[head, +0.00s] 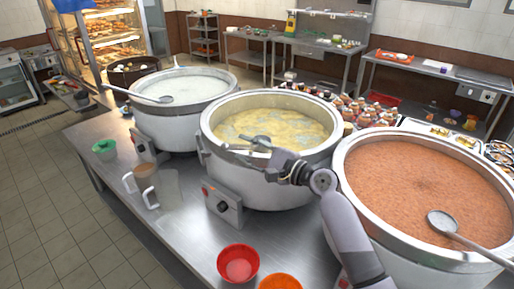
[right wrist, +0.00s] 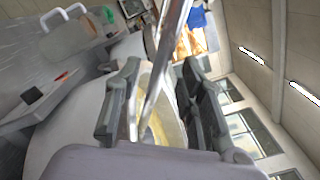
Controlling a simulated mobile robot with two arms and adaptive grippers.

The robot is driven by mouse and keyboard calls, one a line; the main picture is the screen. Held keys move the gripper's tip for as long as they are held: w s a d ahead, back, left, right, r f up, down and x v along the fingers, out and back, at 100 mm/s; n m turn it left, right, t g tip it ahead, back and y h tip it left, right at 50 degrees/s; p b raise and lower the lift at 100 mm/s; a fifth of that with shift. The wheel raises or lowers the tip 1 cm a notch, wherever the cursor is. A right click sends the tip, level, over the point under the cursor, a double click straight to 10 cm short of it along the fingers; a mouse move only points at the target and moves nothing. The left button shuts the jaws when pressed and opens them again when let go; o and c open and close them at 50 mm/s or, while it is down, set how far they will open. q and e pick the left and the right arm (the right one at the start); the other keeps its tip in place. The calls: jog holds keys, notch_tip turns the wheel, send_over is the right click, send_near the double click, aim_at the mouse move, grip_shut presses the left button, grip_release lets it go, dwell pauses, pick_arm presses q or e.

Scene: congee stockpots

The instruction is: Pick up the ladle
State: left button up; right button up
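Three large stockpots stand in a row on a steel counter. My right gripper (head: 258,153) is over the near rim of the middle pot (head: 270,187), which holds a yellowish congee. In the right wrist view, a shiny metal ladle handle (right wrist: 170,50) runs between the two dark fingers of my right gripper (right wrist: 160,100). The fingers stand apart, with a visible gap beside the handle. The ladle's bowl is hard to make out behind the gripper in the head view. My left gripper is not in view.
Other ladles rest on the left white-congee pot (head: 165,99) and in the right orange-congee pot (head: 440,222). A red bowl (head: 238,264), an orange bowl (head: 280,282), a green bowl (head: 104,148) and cups (head: 146,185) stand on the counter's front. Jars crowd behind the pots.

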jog(key=x, duration=0.2)
jog(key=shift+w+a+f+b, duration=0.2)
jog(key=shift+w+f+b, duration=0.05)
jog(key=shift+w+b, duration=0.15)
jog(key=shift+s+d+r, duration=0.1)
jog(key=shift+s+r, duration=0.1)
jog(key=shift+s, duration=0.05)
jog(key=shift+c, duration=0.6)
jog(key=shift+w+f, duration=0.1)
jog(key=c, duration=0.4)
grip_shut()
